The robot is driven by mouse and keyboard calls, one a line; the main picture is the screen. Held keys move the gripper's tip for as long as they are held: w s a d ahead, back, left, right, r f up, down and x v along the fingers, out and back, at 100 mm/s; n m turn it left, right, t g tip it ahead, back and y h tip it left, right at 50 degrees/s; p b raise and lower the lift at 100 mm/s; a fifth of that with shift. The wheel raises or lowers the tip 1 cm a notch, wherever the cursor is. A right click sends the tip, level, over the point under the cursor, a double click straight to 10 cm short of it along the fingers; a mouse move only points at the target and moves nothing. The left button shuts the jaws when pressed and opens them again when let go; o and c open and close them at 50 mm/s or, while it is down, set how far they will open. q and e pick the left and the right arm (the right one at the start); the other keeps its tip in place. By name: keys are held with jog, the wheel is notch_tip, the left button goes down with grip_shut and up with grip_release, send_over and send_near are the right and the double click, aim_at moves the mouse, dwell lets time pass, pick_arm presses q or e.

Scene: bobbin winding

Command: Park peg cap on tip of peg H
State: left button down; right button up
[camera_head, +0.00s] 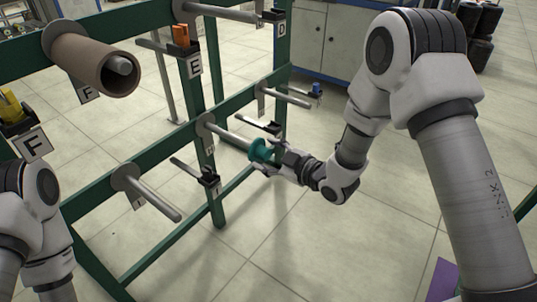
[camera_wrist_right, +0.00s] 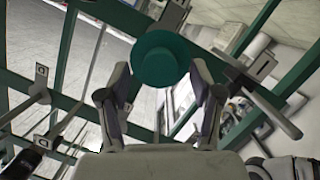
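The teal peg cap (camera_head: 261,150) is at the tip of the middle peg (camera_head: 232,139), whose plate is too small to read surely as H. My right gripper (camera_head: 271,157) is at the cap, with its fingers spread on either side of it. In the right wrist view, the round cap (camera_wrist_right: 161,58) lies between and just beyond the fingertips, which look apart from its edges. The peg tip is hidden by the cap, so how far it is seated cannot be told. My left arm shows at the lower left; its gripper is out of view.
The green rack carries other bare pegs, such as the lower one (camera_head: 150,197) and one behind (camera_head: 287,96). A brown tube (camera_head: 95,64) sits on the upper left peg. A blue-grey cabinet (camera_head: 325,38) stands behind.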

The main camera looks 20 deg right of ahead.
jog(key=v, duration=1.2)
